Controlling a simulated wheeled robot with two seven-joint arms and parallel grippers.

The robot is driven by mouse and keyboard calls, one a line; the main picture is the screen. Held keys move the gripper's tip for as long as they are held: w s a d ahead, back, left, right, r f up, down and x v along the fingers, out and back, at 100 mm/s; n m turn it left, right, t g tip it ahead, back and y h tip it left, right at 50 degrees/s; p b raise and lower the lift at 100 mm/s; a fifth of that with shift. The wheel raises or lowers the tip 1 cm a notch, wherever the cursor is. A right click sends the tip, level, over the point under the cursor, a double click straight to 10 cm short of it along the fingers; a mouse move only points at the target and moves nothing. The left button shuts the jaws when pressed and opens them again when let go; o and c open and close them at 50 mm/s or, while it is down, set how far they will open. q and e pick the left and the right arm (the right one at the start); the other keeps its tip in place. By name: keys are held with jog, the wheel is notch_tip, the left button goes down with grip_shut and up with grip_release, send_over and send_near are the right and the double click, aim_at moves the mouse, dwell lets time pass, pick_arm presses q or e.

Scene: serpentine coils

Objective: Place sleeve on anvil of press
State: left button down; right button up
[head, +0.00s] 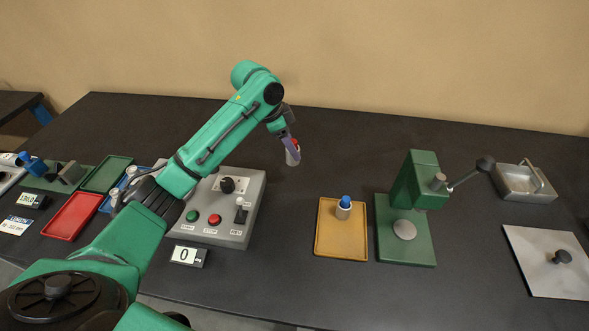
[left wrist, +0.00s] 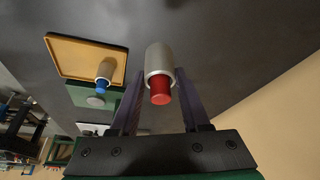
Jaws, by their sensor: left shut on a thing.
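My left gripper (head: 291,148) is shut on a silver sleeve (head: 293,157) with a red end, held above the table behind the tan tray. In the left wrist view the sleeve (left wrist: 158,58) sits between the purple fingers (left wrist: 158,88), its red end (left wrist: 160,91) toward the camera. The green press (head: 424,178) stands to the right, with a pale round anvil (head: 404,229) on its base. The anvil (left wrist: 95,102) looks bare. A second silver sleeve (head: 343,213) with a blue top stands upright on the tan tray (head: 340,247). My right gripper is out of view.
The press lever (head: 466,176) sticks out to the right. A metal bin (head: 523,190) and a pale plate with a black knob (head: 540,275) lie further right. A grey control box (head: 232,221) with buttons and red (head: 72,216) and green trays (head: 106,174) are left. The back middle is clear.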

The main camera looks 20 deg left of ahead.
aim_at(292, 160)
pick_arm(q)
jog(key=f, duration=0.5)
jog(key=shift+w+f+p, duration=0.15)
jog(key=shift+w+p, duration=0.05)
jog(key=shift+p, duration=0.1)
notch_tip(292, 160, down, 4)
jog(key=shift+s+p, duration=0.15)
jog(key=shift+p, duration=0.2)
jog(key=shift+f, duration=0.35)
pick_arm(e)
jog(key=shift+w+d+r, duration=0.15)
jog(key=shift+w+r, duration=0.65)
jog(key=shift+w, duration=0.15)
pick_arm(q)
jog(key=shift+c, duration=1.9)
grip_release()
